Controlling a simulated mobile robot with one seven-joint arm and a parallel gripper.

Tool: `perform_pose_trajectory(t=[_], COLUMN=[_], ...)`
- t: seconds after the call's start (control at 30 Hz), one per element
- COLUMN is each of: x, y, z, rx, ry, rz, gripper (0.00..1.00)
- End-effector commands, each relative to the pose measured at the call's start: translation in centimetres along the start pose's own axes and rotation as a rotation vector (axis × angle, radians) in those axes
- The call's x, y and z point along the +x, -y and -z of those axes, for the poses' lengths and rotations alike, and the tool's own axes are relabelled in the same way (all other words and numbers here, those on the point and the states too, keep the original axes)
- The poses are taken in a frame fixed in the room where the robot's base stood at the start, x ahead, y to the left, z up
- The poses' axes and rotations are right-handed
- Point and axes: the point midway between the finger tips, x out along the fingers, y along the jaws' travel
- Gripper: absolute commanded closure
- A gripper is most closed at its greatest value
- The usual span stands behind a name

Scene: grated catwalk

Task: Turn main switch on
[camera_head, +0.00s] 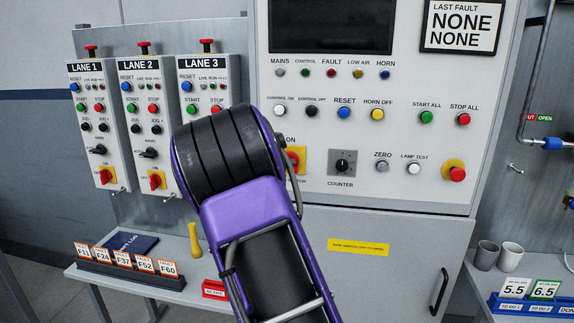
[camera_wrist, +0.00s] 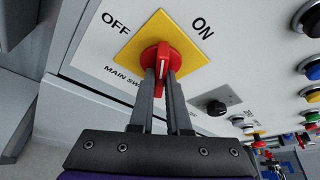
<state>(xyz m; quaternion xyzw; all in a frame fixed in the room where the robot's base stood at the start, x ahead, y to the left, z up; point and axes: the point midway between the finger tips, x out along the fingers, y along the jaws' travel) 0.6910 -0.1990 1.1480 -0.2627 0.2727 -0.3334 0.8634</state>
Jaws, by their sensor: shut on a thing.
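The main switch is a red rotary knob (camera_wrist: 163,58) on a yellow square plate (camera_wrist: 136,45), with OFF and ON printed beside it in the wrist view. My gripper (camera_wrist: 161,78) is shut on the knob, one finger on each side of its grip. The grip points roughly between the two labels in that tilted view; I cannot tell its exact setting. In the head view my purple and black arm hides my gripper and most of the switch. Only the right part of the yellow plate (camera_head: 301,158) shows past the arm, under the word ON.
A black counter knob (camera_head: 342,163) is just right of the switch. Several buttons and lamps fill the panel. A red emergency button (camera_head: 456,173) is at lower right. A shelf below holds fault cards (camera_head: 122,259).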

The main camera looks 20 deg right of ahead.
Motion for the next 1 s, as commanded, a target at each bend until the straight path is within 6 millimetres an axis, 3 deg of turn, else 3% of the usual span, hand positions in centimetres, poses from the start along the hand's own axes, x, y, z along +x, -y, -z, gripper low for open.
perform_pose_trajectory(t=[0.5,1.0], x=[0.11,0.03], y=[0.0,0.12], z=[0.27,0.1], rx=[0.432,0.635], ry=[0.001,0.001], rz=[-0.178,-0.265], gripper=[1.0,1.0])
